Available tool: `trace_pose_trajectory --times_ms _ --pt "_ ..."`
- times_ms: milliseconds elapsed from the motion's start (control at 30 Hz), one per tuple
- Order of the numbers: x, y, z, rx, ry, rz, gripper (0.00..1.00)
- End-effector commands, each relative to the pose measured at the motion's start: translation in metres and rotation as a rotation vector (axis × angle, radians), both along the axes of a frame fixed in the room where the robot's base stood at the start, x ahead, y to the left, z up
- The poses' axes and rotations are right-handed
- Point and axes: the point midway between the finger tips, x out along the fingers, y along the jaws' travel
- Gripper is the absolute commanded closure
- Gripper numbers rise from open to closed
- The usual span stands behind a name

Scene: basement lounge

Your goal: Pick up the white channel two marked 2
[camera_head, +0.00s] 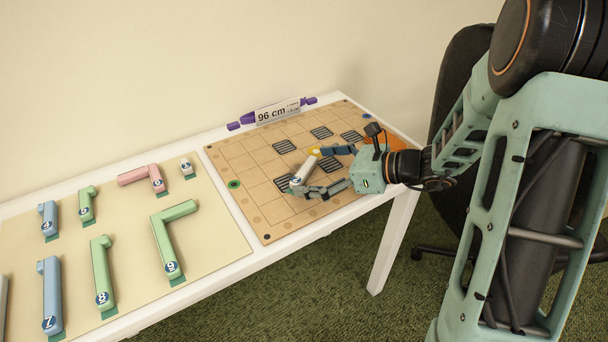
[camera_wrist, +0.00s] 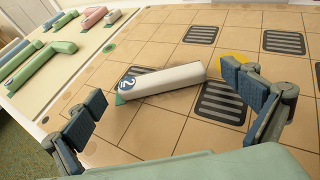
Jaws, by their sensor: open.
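The white channel marked 2 (camera_wrist: 165,79) lies on the tan gridded board (camera_wrist: 162,32) in the wrist view. Its round blue "2" label and a green tab are at its left end. Its right end lies beside a dark grated square. In the head view the channel (camera_head: 304,171) shows between the fingers, partly covered. My gripper (camera_head: 308,173) is open, low over the board, with one finger toward each end of the channel. The wrist view shows a gap between each finger and the channel, though contact with the board cannot be told.
A yellow spot (camera_wrist: 234,57) is close to the right finger. A beige mat (camera_head: 215,245) at left holds several green, blue and pink channels. A "96 cm" sign (camera_head: 278,111) stands at the board's back edge. A dark chair (camera_head: 455,100) is behind my arm.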

Motion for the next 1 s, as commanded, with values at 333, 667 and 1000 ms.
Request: trace_pose_trajectory --times_ms 333,667,1000 --pt "0.0 0.0 0.001 0.0 0.0 -0.001 0.18" --pt "0.0 0.0 0.001 0.0 0.0 -0.001 0.41" --pt "0.001 0.0 0.018 0.0 -0.003 -0.001 0.41"
